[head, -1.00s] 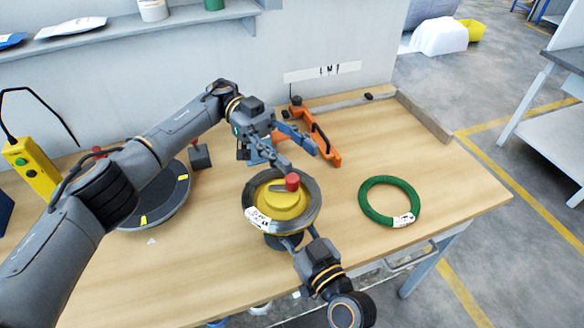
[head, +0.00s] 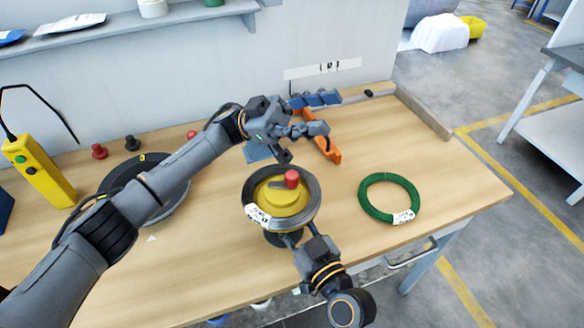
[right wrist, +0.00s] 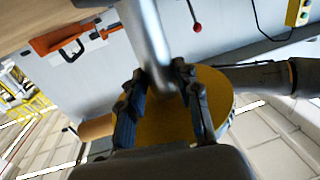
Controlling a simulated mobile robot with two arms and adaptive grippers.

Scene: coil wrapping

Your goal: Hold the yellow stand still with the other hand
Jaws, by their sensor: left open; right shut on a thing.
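The yellow stand (head: 286,205) stands upright near the table's front edge, with a red knob (head: 292,178) on top. A grey coil (head: 313,206) with a white label lies around it. My right gripper (head: 289,241) is low at the stand's front, under the coil. In the right wrist view its fingers (right wrist: 162,95) are closed around a grey post, with a yellow disc (right wrist: 212,88) behind; the exact contact is partly hidden. My left gripper (head: 328,113) is open and empty, above and behind the stand, apart from it.
A green coil (head: 364,198) lies flat on the table (head: 455,188) to the right. An orange tool (head: 333,152) lies behind the left gripper. A dark round turntable (head: 172,193) is partly hidden by my left arm. A yellow control box (head: 45,180) stands at left.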

